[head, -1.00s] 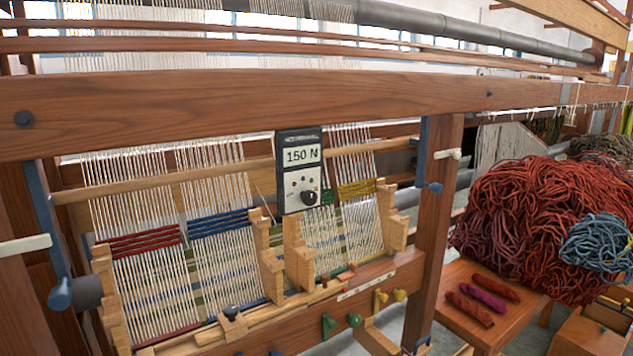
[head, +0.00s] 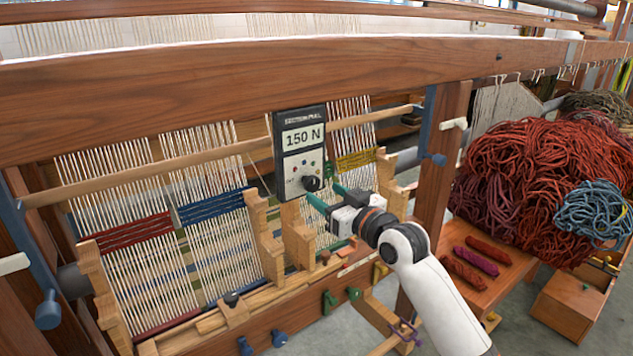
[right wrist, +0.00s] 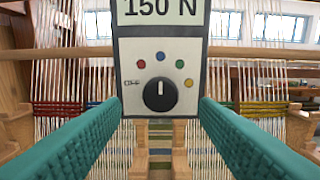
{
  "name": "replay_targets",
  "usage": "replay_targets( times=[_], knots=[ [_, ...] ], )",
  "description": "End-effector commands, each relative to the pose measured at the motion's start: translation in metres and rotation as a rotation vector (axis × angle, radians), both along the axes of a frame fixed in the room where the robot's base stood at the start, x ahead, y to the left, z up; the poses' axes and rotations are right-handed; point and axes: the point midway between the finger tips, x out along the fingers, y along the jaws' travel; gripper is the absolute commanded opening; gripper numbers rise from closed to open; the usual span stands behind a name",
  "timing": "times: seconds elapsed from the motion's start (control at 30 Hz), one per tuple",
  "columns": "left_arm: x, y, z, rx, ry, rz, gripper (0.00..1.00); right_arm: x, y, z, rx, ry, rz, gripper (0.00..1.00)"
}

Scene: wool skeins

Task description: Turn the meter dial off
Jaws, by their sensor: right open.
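The section pull meter (head: 299,151) hangs in front of the loom's warp threads and its display reads 150 N. Its black dial (head: 311,183) is at the lower part of the face. In the right wrist view the dial (right wrist: 160,95) has a white pointer line standing upright, with several coloured dots above it and an off label at its left. My right gripper (head: 322,193) is open, its two green fingers close to the dial. In the right wrist view the fingers (right wrist: 160,120) lie to either side and below the dial, apart from it. My left gripper is not in view.
A wooden loom beam (head: 200,90) runs above the meter. Wooden uprights (head: 298,235) stand just below it, with warp threads behind. A red wool heap (head: 530,170) and small skeins (head: 475,262) lie on a bench at the right.

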Motion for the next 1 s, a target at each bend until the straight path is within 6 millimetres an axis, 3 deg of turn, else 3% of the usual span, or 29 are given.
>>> replay_targets(
  times=[0.1, 0.3, 0.67, 0.93, 1.0],
  knots=[
    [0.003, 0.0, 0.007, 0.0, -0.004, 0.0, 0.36, 0.017, 0.012, 0.002, 0.002, 0.001, 0.0, 0.55],
    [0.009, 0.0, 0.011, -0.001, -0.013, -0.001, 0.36, 0.032, 0.023, 0.0, -0.001, 0.001, 0.0, 0.55],
    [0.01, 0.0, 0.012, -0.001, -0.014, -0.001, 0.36, 0.036, 0.026, 0.0, 0.0, -0.001, -0.001, 0.55],
    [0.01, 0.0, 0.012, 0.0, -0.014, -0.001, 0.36, 0.036, 0.026, -0.001, 0.0, 0.0, -0.001, 0.12],
    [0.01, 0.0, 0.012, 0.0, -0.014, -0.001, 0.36, 0.036, 0.026, -0.001, -0.001, -0.001, -0.001, 0.12]
  ],
)
